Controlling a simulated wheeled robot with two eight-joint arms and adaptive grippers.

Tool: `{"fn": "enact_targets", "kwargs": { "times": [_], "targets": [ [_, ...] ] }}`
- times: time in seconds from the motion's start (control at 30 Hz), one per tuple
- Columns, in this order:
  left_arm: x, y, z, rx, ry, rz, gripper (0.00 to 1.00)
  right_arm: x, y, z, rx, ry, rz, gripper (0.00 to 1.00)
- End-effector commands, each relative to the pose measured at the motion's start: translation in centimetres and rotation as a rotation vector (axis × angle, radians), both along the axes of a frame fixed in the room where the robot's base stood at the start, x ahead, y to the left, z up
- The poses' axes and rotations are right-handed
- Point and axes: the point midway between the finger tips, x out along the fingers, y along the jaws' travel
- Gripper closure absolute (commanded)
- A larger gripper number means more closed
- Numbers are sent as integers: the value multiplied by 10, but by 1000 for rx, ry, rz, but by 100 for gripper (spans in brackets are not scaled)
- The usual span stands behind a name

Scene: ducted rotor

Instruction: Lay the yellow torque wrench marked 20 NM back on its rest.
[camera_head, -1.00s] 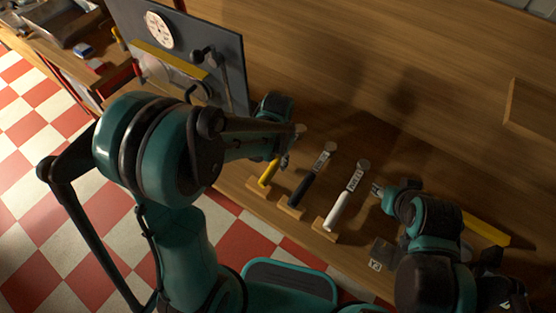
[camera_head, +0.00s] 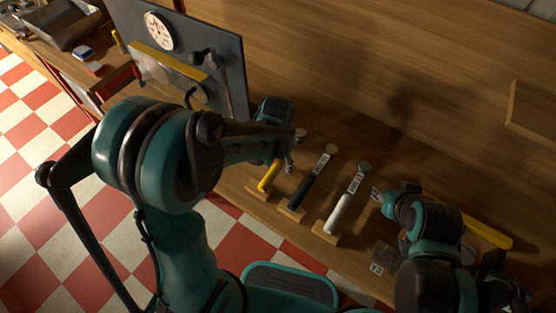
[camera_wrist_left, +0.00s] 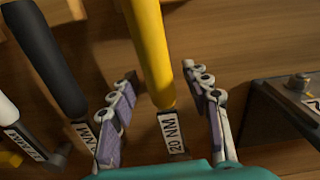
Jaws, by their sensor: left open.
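The yellow torque wrench (camera_head: 268,178) lies left of a black and a white one in the head view, its handle end at a wooden rest (camera_head: 257,193). In the left wrist view the yellow wrench (camera_wrist_left: 152,50) runs between my fingers, and its white label reads 20 NM (camera_wrist_left: 172,133). My left gripper (camera_head: 288,166) is at the wrench's upper part. Its fingers (camera_wrist_left: 160,73) are open on either side of the handle, with gaps showing. The wrench's head is hidden by my wrist. My right gripper (camera_head: 377,194) is right of the white wrench; its jaw opening is unclear.
The black wrench (camera_head: 312,180) and white wrench (camera_head: 346,203) lie close beside it on wooden rests. A dark block with a knob (camera_wrist_left: 285,105) stands on the other side. A grey panel with a dial (camera_head: 159,32) stands behind.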

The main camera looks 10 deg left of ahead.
Motion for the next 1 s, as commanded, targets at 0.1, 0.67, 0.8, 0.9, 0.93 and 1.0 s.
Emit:
{"fn": "enact_targets", "kwargs": {
  "times": [0.1,0.67,0.8,0.9,0.93,1.0],
  "targets": [
    [0,0,12,0,0,0,52,0,0,0,0,0,0,60],
    [-1,0,112,0,0,0,52,0,0,0,0,0,0,60],
    [-1,0,118,0,0,0,52,0,0,0,0,0,0,60],
    [-2,1,120,0,-4,2,52,0,0,0,0,0,0,60],
    [-3,2,120,-1,-10,5,52,0,0,0,0,0,0,60],
    [-8,5,124,-5,-37,19,52,0,0,0,0,0,0,60]
  ]
}}
